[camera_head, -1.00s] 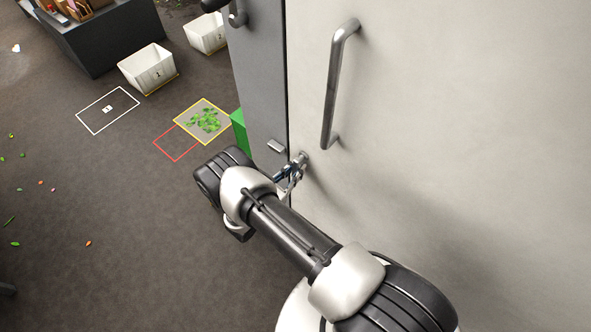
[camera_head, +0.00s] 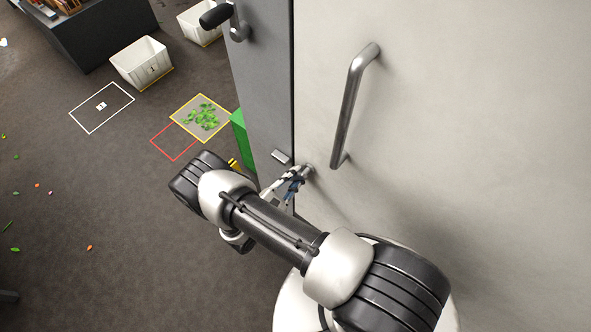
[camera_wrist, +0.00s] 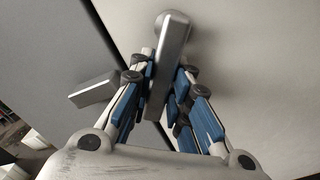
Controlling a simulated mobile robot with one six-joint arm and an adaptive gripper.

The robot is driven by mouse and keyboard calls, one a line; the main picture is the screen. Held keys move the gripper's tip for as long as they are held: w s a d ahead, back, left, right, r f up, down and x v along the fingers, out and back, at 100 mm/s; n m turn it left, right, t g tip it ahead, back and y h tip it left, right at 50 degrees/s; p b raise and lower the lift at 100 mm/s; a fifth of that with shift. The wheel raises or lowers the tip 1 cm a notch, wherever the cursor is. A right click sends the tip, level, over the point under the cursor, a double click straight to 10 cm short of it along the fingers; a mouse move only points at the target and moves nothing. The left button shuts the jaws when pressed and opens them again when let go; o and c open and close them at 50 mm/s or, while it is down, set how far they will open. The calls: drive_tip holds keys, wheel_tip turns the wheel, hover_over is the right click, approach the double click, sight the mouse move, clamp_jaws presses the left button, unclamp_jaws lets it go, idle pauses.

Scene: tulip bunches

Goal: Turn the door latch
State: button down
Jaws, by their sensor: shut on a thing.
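The door latch (camera_wrist: 168,62) is a flat grey metal lever on a round pivot on the pale door (camera_head: 460,110). In the wrist view my gripper (camera_wrist: 161,85) has its blue-padded fingers on both sides of the lever, shut on it. The lever slants slightly, its pivot end at the top of that view. A small metal catch block (camera_wrist: 95,91) sits on the grey frame to the left, apart from the lever. In the head view the latch (camera_head: 308,172) shows only in part beside my gripper (camera_head: 293,184), and the catch block (camera_head: 282,156) is up and left of it.
A long bar handle (camera_head: 350,105) stands out from the door above the latch. A black-gripped crank handle (camera_head: 222,18) is on the grey frame (camera_head: 262,85). White bins (camera_head: 143,64), floor markings and a green-leaf patch (camera_head: 203,116) lie left.

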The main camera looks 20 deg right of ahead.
sight(298, 159)
drive_tip(key=m, duration=0.2)
drive_tip(key=w+r+m, duration=0.1)
drive_tip(key=a+m, duration=0.1)
drive_tip(key=m, duration=0.1)
drive_tip(key=shift+w+r+m, duration=0.15)
drive_tip(key=shift+r+m, duration=0.15)
drive_tip(key=shift+r, duration=0.1)
drive_tip(key=shift+w+a+r+m+p, duration=0.15)
drive_tip(key=shift+r+m, duration=0.2)
drive_tip(key=shift+m, duration=0.5)
drive_tip(key=shift+d+r+m+p, duration=0.1)
drive_tip(key=shift+r+m, duration=0.2)
drive_tip(key=shift+m, duration=0.6)
drive_tip(key=shift+w+a+r+m+p, duration=0.15)
drive_tip(key=shift+r+m, duration=0.2)
drive_tip(key=shift+m, duration=0.5)
drive_tip(key=shift+s, duration=0.1)
drive_tip(key=c, duration=1.5)
unclamp_jaws()
drive_tip(key=shift+d, duration=0.1)
drive_tip(key=v, duration=1.2)
drive_tip(key=shift+s, duration=0.1)
